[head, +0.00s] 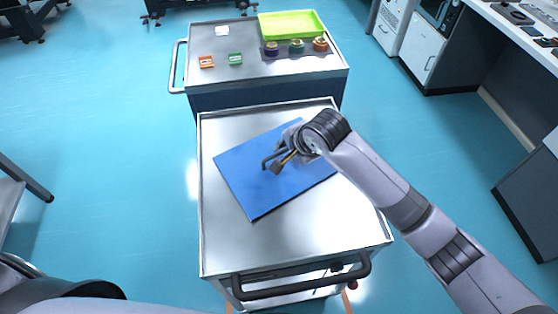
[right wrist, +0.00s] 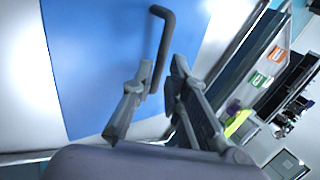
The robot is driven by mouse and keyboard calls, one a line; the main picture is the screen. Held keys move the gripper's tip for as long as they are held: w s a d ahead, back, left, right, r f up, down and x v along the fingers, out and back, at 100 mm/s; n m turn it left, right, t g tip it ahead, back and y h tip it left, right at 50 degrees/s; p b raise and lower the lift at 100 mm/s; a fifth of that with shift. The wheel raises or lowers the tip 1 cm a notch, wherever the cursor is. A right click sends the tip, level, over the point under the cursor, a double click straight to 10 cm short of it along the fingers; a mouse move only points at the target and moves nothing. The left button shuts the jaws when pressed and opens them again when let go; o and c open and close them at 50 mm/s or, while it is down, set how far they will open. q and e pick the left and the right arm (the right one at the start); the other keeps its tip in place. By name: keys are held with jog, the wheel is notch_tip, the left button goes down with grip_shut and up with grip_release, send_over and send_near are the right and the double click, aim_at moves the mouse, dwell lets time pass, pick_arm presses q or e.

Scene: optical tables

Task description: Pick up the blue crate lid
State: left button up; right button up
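The blue crate lid (head: 250,190) lies flat and turned at an angle on the top of the near metal cart (head: 222,245). A dark bent handle (head: 267,161) stands up from the lid. My right gripper (head: 282,162) is over the lid, at the handle. In the right wrist view, the blue lid (right wrist: 95,60) fills the left part, and the handle (right wrist: 165,40) reaches down between the two parted fingers of the right gripper (right wrist: 160,75). The fingers do not look closed on it. Part of the lid is hidden by my right arm. My left gripper is not in view.
Behind stands a second cart (head: 215,80) with a green tray (head: 290,24), several small round parts, an orange piece (head: 206,62) and a green piece (head: 235,58). The near cart has a dark push handle (head: 300,288) in front. Open blue floor lies left.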

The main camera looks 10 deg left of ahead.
aim_at(281, 152)
jog(key=shift+p+x, duration=0.45)
jog(key=shift+x, duration=2.15)
jog(key=shift+d, duration=0.1)
jog(key=shift+c, duration=0.3)
grip_shut()
jog(key=shift+r, duration=0.1)
